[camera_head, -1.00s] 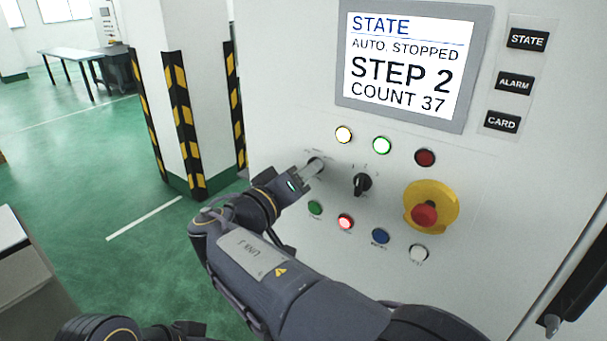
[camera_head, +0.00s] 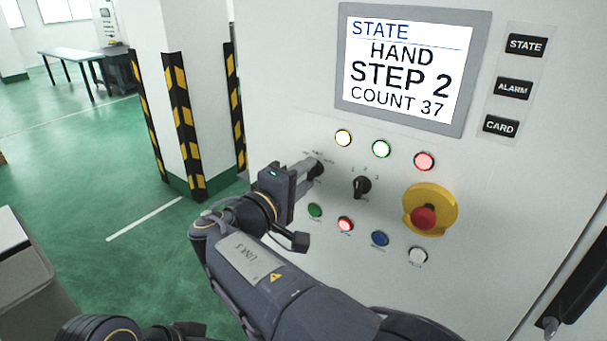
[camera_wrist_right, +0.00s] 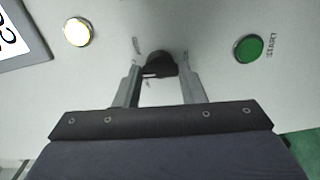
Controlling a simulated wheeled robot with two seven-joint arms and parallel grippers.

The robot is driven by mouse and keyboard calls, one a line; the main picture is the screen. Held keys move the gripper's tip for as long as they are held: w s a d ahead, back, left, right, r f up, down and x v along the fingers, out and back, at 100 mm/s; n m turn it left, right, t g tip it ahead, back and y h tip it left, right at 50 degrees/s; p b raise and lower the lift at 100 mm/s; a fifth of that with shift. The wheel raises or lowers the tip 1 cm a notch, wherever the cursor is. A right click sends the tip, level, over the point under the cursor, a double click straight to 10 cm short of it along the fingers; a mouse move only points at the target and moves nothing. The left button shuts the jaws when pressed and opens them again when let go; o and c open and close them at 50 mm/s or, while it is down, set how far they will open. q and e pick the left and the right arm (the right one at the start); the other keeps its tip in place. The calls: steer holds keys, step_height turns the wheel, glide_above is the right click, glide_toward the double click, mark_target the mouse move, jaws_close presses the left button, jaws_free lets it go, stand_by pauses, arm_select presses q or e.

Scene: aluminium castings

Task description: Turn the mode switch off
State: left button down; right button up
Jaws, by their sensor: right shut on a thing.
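The mode switch (camera_wrist_right: 160,58) is a black rotary knob on the pale panel, at top centre of the right wrist view. My right gripper (camera_wrist_right: 161,74) has its two fingers on either side of the knob and is shut on it. In the head view the right gripper (camera_head: 311,172) reaches the panel from the left and covers most of the switch (camera_head: 318,167). Labels around it are partly hidden; AUTO seems readable. The screen (camera_head: 403,70) reads STATE, HAND, STEP 2, COUNT 37. My left gripper is not in view.
A second black selector (camera_head: 362,186) sits just right of my gripper. A red emergency stop (camera_head: 425,216) is further right. Several buttons, including a green one (camera_head: 315,210), lie below.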

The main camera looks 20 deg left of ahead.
steer(key=n+p, duration=0.3)
steer(key=n, duration=0.2)
steer(key=shift+r+n, duration=0.15)
steer(key=shift+n, duration=0.15)
steer(key=shift+n+p, duration=1.4)
steer(key=shift+n, duration=0.8)
steer(key=shift+f, duration=0.2)
steer(key=o, duration=1)
